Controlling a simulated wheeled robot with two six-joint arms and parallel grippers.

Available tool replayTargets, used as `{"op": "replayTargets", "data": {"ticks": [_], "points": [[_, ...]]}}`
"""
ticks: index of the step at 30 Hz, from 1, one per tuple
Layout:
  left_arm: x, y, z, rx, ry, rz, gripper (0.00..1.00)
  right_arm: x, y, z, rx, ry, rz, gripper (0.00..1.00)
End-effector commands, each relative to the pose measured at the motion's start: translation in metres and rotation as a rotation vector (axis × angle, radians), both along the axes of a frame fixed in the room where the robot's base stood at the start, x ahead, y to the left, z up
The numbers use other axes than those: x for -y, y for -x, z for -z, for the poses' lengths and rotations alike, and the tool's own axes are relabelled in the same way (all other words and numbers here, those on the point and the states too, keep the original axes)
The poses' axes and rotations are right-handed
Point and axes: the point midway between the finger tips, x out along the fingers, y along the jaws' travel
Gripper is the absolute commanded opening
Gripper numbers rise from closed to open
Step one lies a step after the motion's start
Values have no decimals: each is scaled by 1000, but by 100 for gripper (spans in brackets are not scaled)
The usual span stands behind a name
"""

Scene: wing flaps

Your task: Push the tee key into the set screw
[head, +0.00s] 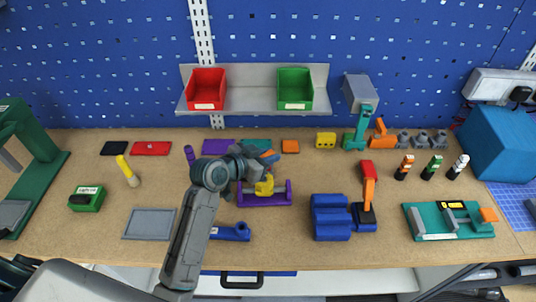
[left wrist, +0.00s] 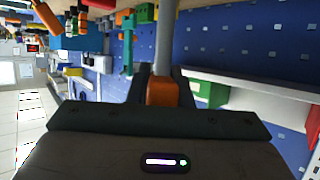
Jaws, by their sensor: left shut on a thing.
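My left gripper (head: 266,155) is above and slightly behind the purple stand (head: 278,199) that holds a yellow part (head: 264,188). It is shut on the orange handle of the tee key (head: 270,154). In the left wrist view the orange handle of the tee key (left wrist: 162,91) sits between the dark fingers, and its grey shaft runs away from the gripper. In the head view the shaft is hard to make out. I cannot pick out the set screw; it is too small or hidden. I cannot tell whether the shaft touches anything. My right gripper is not in view.
A blue block (head: 331,218) and an orange-and-red tool on a blue base (head: 368,192) stand right of the purple stand. A blue piece (head: 230,232) lies in front. A grey tray (head: 150,223) is at the left. A shelf with red (head: 206,87) and green bins (head: 295,87) hangs behind.

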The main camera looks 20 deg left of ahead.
Motion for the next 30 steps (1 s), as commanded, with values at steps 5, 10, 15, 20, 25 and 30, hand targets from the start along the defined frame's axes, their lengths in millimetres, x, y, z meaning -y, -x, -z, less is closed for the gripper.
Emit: {"op": "replayTargets", "data": {"ticks": [5, 10, 15, 20, 25, 30], "points": [[0, 0, 6, 1, 1, 0, 0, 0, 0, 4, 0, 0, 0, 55], [0, 0, 11, 0, 1, 0, 0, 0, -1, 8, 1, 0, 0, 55], [0, 0, 16, 0, 1, 0, 0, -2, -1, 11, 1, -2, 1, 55], [0, 0, 21, 0, 1, 0, 0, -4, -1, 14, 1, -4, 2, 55], [0, 0, 24, 0, 1, 0, 0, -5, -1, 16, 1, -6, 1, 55], [0, 0, 25, 2, 1, 0, 0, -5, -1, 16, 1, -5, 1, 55]]}}
